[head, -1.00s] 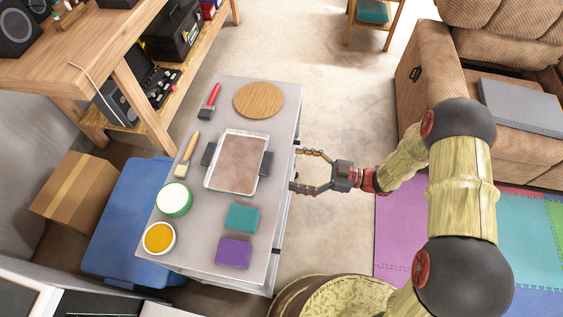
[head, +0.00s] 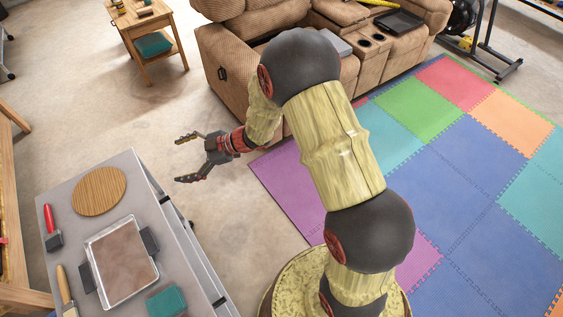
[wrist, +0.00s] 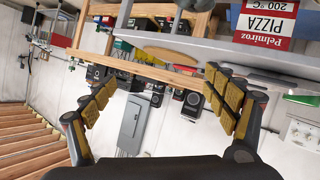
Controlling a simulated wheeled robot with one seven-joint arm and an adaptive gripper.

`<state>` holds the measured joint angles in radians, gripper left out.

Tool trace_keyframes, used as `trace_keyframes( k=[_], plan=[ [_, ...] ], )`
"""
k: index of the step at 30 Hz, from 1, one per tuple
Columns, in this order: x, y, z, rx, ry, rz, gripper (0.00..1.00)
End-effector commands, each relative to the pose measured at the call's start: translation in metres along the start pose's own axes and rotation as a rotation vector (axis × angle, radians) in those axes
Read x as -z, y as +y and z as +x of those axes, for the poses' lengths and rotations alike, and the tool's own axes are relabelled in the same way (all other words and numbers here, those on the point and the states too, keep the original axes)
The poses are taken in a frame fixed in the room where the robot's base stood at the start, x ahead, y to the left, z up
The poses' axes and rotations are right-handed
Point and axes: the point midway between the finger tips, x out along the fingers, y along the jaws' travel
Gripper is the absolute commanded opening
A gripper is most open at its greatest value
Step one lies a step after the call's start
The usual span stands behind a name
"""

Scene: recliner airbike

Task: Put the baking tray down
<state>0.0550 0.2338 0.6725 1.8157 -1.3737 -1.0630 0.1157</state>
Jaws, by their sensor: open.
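The baking tray (head: 122,262) is a silver rectangular tray with a brown inside. It lies flat on the grey cabinet top (head: 138,177) at lower left in the head view, with dark pieces sticking out at two sides. My gripper (head: 183,159) is open and empty. It is beyond the right edge of the cabinet, over the floor, clear of the tray. Its spread fingers (wrist: 162,88) also show in the wrist view with nothing between them. The tray is not visible in the wrist view.
A round wooden board (head: 99,191), a red-handled brush (head: 51,226), a wooden-handled brush (head: 66,291) and a teal block (head: 167,301) share the cabinet top. A recliner (head: 225,80) stands beyond my arm. Coloured mats (head: 440,190) lie right. A pizza box (wrist: 266,22) shows in the wrist view.

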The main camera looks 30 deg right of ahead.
Motion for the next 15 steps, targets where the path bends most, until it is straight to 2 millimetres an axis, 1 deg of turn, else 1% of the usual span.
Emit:
trace_keyframes(
  k=[1, 2, 3, 5, 6, 7, 8, 9, 11, 12, 13, 14, 15],
  plan=[
    [0.013, 0.031, -0.014, -0.090, -0.068, -0.019, 0.86],
    [0.017, 0.048, -0.024, -0.143, -0.111, -0.022, 0.86],
    [0.023, 0.068, -0.038, -0.214, -0.168, -0.020, 0.86],
    [0.034, 0.095, -0.064, -0.317, -0.247, -0.007, 0.86],
    [0.041, 0.109, -0.084, -0.383, -0.299, 0.007, 0.86],
    [0.046, 0.118, -0.099, -0.432, -0.335, 0.022, 0.86],
    [0.051, 0.126, -0.115, -0.479, -0.370, 0.040, 0.86],
    [0.058, 0.133, -0.137, -0.539, -0.414, 0.068, 0.86],
    [0.069, 0.138, -0.172, -0.623, -0.476, 0.121, 0.86],
    [0.075, 0.138, -0.194, -0.675, -0.513, 0.162, 0.86],
    [0.081, 0.136, -0.211, -0.711, -0.540, 0.195, 0.86],
    [0.085, 0.131, -0.227, -0.744, -0.566, 0.231, 0.86],
    [0.090, 0.123, -0.248, -0.783, -0.596, 0.281, 0.86]
  ],
)
